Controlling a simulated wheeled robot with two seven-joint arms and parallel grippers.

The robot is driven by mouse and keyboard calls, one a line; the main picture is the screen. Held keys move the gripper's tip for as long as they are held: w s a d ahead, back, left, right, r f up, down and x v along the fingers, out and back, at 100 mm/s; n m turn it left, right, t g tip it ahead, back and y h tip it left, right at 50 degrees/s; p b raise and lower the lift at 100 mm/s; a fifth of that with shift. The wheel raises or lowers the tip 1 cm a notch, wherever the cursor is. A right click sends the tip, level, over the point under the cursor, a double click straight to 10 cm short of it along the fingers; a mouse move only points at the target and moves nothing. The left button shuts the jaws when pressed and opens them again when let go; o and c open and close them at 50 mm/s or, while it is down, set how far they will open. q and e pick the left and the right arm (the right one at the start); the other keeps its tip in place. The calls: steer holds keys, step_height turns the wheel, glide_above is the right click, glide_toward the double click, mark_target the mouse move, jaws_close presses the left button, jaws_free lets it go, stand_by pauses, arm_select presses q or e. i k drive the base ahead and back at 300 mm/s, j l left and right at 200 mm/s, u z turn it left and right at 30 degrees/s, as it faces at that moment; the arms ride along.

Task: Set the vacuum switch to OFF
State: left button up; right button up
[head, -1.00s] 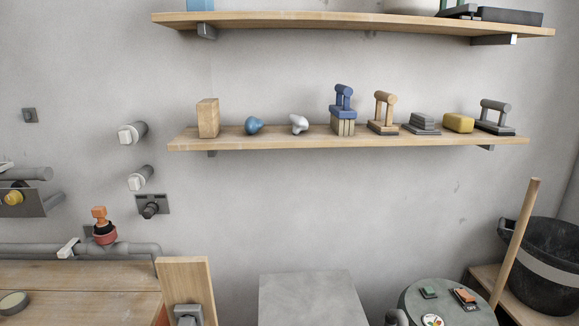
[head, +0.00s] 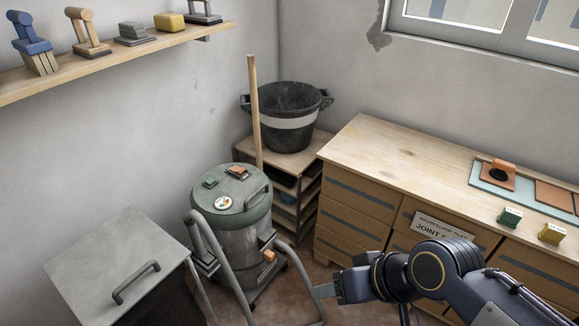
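The vacuum is a grey canister (head: 243,240) with a green lid (head: 240,212), standing on the floor in the middle of the head view. On the lid are an orange piece on a dark plate (head: 238,171), a small green block (head: 210,182) and a round white dial (head: 223,203). The orange piece looks like the switch, but its setting is too small to read. My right gripper (head: 326,291) is low, to the right of the vacuum and apart from its lid. Its fingers are too unclear to tell open from shut. My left gripper is out of view.
A grey tubular handle (head: 203,250) rises in front of the vacuum. A grey cabinet (head: 110,250) stands at left. A wooden pole (head: 254,110) and black bucket (head: 287,115) are behind. A wooden workbench (head: 400,165) with drawers fills the right.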

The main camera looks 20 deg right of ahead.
mark_target(236, 169)
steer(key=z, duration=0.35)
steer(key=i+l, duration=0.1)
steer(key=i, duration=0.2)
steer(key=i+l, duration=0.15)
steer(key=i, duration=0.15)
steer(key=i+l+u, duration=0.2)
steer(key=i+u, duration=0.15)
steer(key=u, duration=0.15)
steer(key=i+l+u, duration=0.3)
steer(key=u, duration=0.85)
steer(key=i+l, duration=0.05)
